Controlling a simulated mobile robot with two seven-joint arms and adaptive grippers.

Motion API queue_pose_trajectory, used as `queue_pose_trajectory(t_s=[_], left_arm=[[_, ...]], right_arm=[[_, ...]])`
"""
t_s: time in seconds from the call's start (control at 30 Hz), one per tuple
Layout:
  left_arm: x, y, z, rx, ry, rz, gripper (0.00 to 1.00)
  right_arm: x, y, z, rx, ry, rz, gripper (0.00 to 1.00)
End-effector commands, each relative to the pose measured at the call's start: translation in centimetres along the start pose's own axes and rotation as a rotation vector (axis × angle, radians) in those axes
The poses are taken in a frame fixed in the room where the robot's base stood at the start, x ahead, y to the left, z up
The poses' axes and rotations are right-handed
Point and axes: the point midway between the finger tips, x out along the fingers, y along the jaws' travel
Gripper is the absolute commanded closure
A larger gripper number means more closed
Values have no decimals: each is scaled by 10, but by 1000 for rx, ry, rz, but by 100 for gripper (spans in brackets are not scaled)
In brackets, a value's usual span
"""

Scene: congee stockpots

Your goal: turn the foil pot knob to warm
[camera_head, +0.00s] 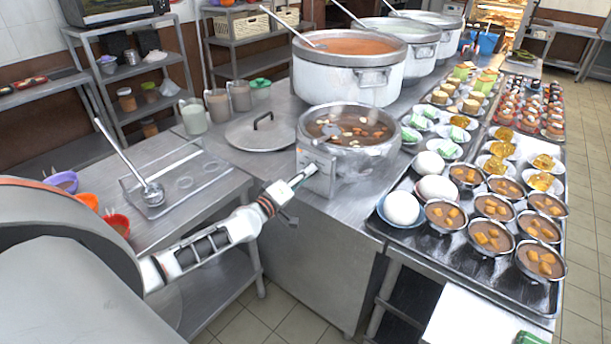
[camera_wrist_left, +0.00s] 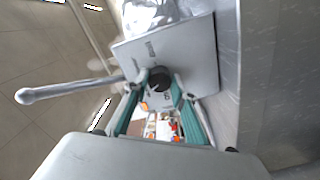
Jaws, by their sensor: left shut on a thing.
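The foil pot (camera_head: 303,131) stands at the counter's front edge, holding brown broth with pale and orange pieces. Its crinkled foil side (camera_wrist_left: 165,12) shows at the top of the wrist view. A flat grey control panel (camera_wrist_left: 200,55) is below the pot, with small markings too small to read. The black round knob (camera_wrist_left: 159,79) sits on this panel. My left gripper (camera_wrist_left: 160,84) is shut on the knob, with one teal-backed finger at each side. In the head view my left gripper (camera_head: 308,174) reaches the panel and hides the knob. My right gripper is out of view.
Large stockpots (camera_head: 349,74) with ladles stand behind. A metal lid (camera_head: 262,132) lies left of the foil pot. Bowls and plates of food crowd the trays (camera_head: 462,262) at right. The floor in front is clear.

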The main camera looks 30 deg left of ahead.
Motion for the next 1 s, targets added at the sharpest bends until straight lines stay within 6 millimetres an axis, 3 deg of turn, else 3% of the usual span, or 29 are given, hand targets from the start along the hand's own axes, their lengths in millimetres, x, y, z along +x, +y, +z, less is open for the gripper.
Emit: queue_pose_trajectory(t_s=[0.1, 0.13, 0.2, 0.67, 1.0], left_arm=[[0, 1, 0, 1, 0, 1, 96], [0, 1, 0, 1, 0, 1, 70], [0, 1, 0, 1, 0, 1, 58], [-8, -1, 1, -1, 0, -1, 58], [-61, -1, 1, 1, -2, -2, 58]], right_arm=[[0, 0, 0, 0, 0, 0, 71], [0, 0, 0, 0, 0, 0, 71], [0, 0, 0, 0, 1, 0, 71], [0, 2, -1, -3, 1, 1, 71], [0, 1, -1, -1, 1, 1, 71]])
